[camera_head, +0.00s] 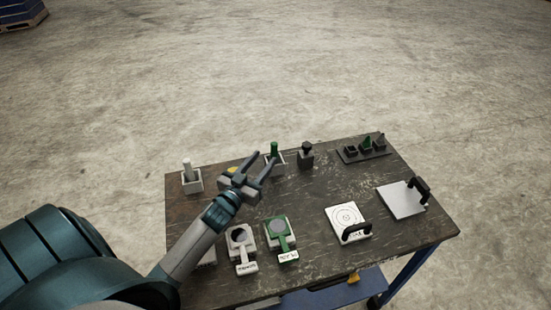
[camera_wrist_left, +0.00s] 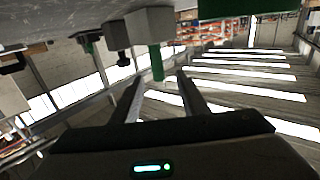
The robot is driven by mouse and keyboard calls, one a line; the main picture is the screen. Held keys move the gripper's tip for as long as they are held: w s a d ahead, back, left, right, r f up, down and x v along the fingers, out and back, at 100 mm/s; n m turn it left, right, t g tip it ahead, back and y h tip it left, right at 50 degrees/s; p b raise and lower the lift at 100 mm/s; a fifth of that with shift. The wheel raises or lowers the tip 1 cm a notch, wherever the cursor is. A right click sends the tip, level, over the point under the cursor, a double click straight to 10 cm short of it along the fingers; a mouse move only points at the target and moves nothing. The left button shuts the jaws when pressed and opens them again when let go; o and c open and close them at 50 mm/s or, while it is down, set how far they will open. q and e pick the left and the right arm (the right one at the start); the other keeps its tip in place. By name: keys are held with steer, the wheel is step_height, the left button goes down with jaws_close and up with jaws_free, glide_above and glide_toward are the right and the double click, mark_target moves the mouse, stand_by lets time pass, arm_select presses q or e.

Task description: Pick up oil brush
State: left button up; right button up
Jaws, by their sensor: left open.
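Several small holders with upright handles stand along the table's far edge. A green handle (camera_head: 274,148) rises from a pale holder; it looks like the oil brush, but no label on it is readable. My left gripper (camera_head: 264,159) is open and empty, its fingers pointing at this green handle from the near side. In the left wrist view, which looks upside down, the green handle (camera_wrist_left: 157,66) hangs from a grey block, in line with the gap between the open fingers (camera_wrist_left: 160,76). No contact is visible. My right gripper is out of view.
A white handle (camera_head: 187,168) in its holder stands left, and a black-knobbed block (camera_head: 306,155) right of the green handle. Labelled grey (camera_head: 241,240) and green (camera_head: 281,236) pieces lie in front. A white plate (camera_head: 347,216), a silver plate (camera_head: 400,201) and a dark rack (camera_head: 364,151) are further right.

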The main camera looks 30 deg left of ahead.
mark_target(273, 149)
arm_select(q)
steer(key=shift+w+b, duration=0.45)
steer(key=shift+w, duration=0.45)
steer(key=shift+w+a, duration=0.1)
steer(key=shift+w, duration=0.2)
steer(key=shift+w, duration=0.15)
steer(key=w+b, duration=0.1)
steer(key=w, duration=0.3)
steer(key=shift+r+b, duration=0.2)
steer(key=shift+b, duration=0.2)
steer(key=shift+w, duration=0.45)
steer(key=shift+r, duration=0.1)
